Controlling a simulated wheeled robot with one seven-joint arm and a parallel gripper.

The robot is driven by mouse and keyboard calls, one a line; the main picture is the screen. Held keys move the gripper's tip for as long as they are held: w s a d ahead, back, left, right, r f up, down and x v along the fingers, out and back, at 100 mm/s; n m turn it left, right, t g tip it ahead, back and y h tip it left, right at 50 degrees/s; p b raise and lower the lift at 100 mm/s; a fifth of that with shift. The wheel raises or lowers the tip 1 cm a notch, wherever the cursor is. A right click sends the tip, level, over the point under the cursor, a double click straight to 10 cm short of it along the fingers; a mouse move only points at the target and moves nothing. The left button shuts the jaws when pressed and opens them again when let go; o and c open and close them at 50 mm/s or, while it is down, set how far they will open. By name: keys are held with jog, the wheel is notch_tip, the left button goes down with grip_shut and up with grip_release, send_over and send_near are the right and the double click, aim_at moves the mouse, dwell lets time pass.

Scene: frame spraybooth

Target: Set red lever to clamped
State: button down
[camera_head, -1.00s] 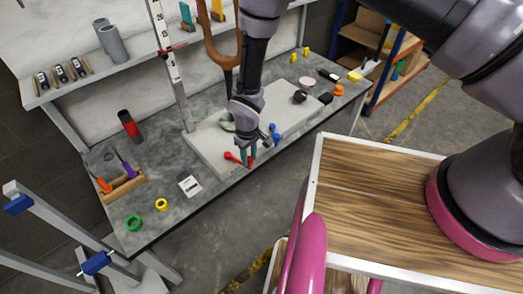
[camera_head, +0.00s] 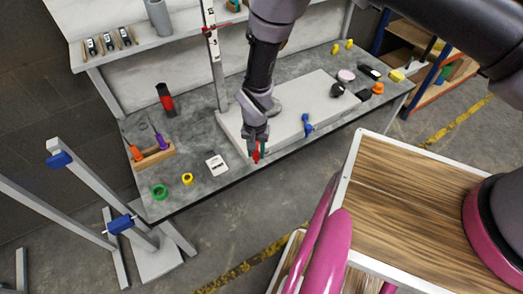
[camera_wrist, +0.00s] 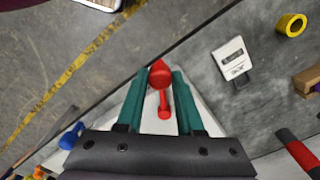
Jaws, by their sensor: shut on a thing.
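The red lever (camera_head: 256,157) is at the front left corner of the pale grey plate (camera_head: 232,127) on the workbench, mostly covered by my gripper in the head view. In the wrist view the red lever (camera_wrist: 163,98) lies between the two teal fingers, its round end near the fingertips. My gripper (camera_head: 258,151) points down over it. In the wrist view my gripper (camera_wrist: 160,78) is closed around the lever. Whether the lever stands at a clamped mark cannot be read.
A blue lever (camera_head: 308,125) stands on the plate to the right. A white card (camera_head: 216,165), yellow ring (camera_head: 187,179) and green ring (camera_head: 159,191) lie left of my gripper. A wooden-topped table (camera_head: 425,180) stands in front, right. The bench's front edge is close to the lever.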

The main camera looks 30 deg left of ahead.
jog(key=shift+s+a+m, duration=0.15)
jog(key=shift+a+m, duration=0.15)
jog(key=shift+a, duration=0.1)
jog(key=c, duration=0.5)
grip_release()
notch_tip(320, 180, up, 11)
jog(key=shift+f, duration=0.1)
dwell(0.4)
